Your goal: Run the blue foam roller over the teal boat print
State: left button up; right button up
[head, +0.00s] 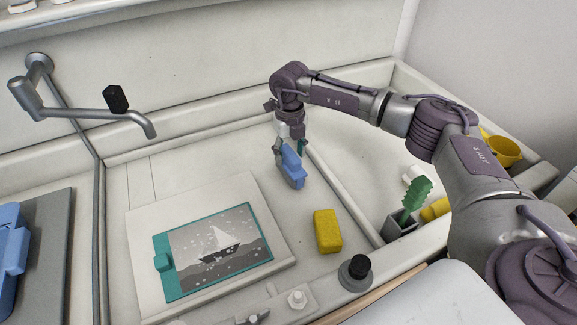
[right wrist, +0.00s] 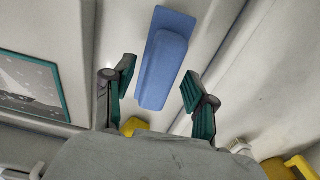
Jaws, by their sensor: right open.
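The boat print (head: 215,248) lies flat on a pale board in the head view, grey with a sailboat and a teal border and tab. Part of it shows at the left of the right wrist view (right wrist: 28,88). A blue tool (head: 292,170), which I take for the foam roller, stands behind and right of the print. In the right wrist view the blue tool (right wrist: 163,68) has a long rounded body on a flat blue plate. My right gripper (head: 289,142) is open just over it, with its teal fingers either side in the wrist view. My left gripper is out of view.
A yellow sponge (head: 327,231) lies right of the print. A black-knobbed round piece (head: 355,273) stands near the front edge. A green brush (head: 416,198) stands in a grey holder at right. A tap (head: 120,115) reaches over the back left. Another blue object (head: 10,240) is at far left.

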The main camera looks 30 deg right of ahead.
dwell(0.6)
grip_shut()
dwell(0.4)
jog(key=shift+r+p, duration=0.5)
jog(key=shift+r, duration=0.15)
jog(key=shift+r+p, duration=0.85)
jog(key=shift+r, duration=0.35)
